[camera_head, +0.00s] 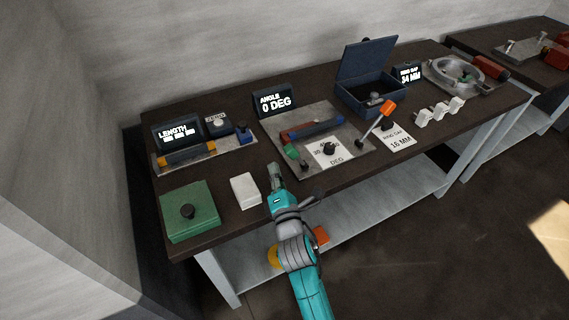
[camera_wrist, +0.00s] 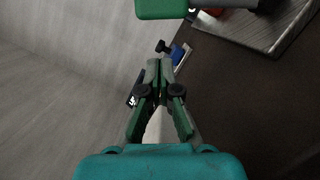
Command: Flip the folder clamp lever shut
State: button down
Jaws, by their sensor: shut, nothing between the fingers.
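The folder is a grey metal plate (camera_head: 345,155) on the bench, with a red and blue bar (camera_head: 312,129) across it. A lever with an orange grip (camera_head: 388,107) stands tilted up at the plate's right side; I take it to be the clamp lever. My gripper (camera_head: 273,168) is at the bench's front, left of the plate and well apart from the lever. In the wrist view my gripper (camera_wrist: 160,64) is shut with nothing between its fingers. A green block (camera_wrist: 161,9) and part of a metal plate (camera_wrist: 262,25) show there; the lever does not.
A white block (camera_head: 245,190) and a green box (camera_head: 190,211) lie left of my gripper. An angle display (camera_head: 275,101) reading 0 DEG stands behind the plate. An open blue box (camera_head: 372,92) stands behind the lever; several white blocks (camera_head: 440,110) are to its right.

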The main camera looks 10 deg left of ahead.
aim_at(297, 157)
jog(key=shift+w+d+r, duration=0.4)
jog(key=shift+d+r, duration=0.05)
jog(key=shift+d, duration=0.15)
jog(key=shift+w+d+r, duration=0.35)
jog(key=shift+d+r, duration=0.05)
jog(key=shift+d, duration=0.2)
